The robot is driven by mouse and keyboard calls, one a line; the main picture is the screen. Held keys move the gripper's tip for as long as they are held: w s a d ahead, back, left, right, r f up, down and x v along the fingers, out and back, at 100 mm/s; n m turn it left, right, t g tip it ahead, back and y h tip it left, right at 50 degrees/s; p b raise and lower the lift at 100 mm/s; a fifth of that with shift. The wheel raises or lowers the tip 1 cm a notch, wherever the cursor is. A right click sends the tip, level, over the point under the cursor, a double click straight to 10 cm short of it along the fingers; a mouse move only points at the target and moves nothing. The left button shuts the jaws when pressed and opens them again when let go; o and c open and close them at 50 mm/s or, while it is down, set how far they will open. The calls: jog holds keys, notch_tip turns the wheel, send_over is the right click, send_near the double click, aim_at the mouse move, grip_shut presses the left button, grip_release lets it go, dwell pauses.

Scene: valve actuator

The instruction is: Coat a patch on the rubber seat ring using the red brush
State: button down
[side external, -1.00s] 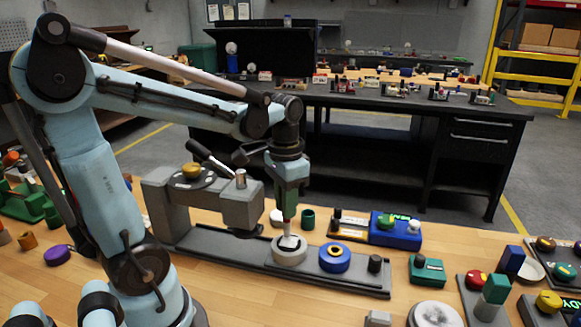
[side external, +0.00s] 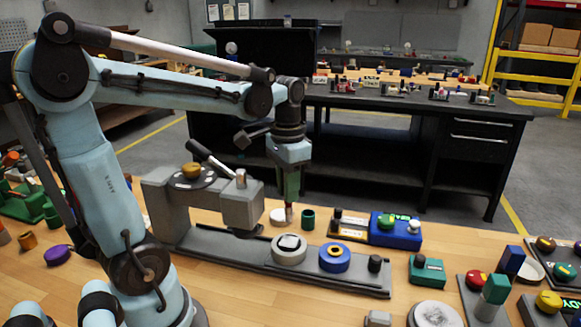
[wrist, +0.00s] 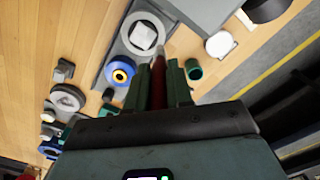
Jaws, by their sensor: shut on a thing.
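My gripper (side external: 290,192) is shut on the red brush (wrist: 158,88), handle between the fingers and pale tip pointing down and away. In the side view the brush tip (side external: 289,214) shows below the fingers, apart from the grey round piece. That grey piece (side external: 289,256), seemingly the seat ring, lies on the grey base rail; a dark square with a pale edge marks its top. In the wrist view the same piece (wrist: 132,27) has a whitish square (wrist: 143,36) on it. The brush tip appears behind and above it.
A blue ring with a yellow centre (side external: 334,258) sits right of the grey piece. A grey press-like body with a lever (side external: 240,205) stands to the left. A green cup (side external: 308,218) and white disc (side external: 277,217) stand behind. Coloured blocks lie to the right.

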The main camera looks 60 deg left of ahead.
jog(key=shift+r, duration=2.45)
jog(key=shift+f, duration=0.15)
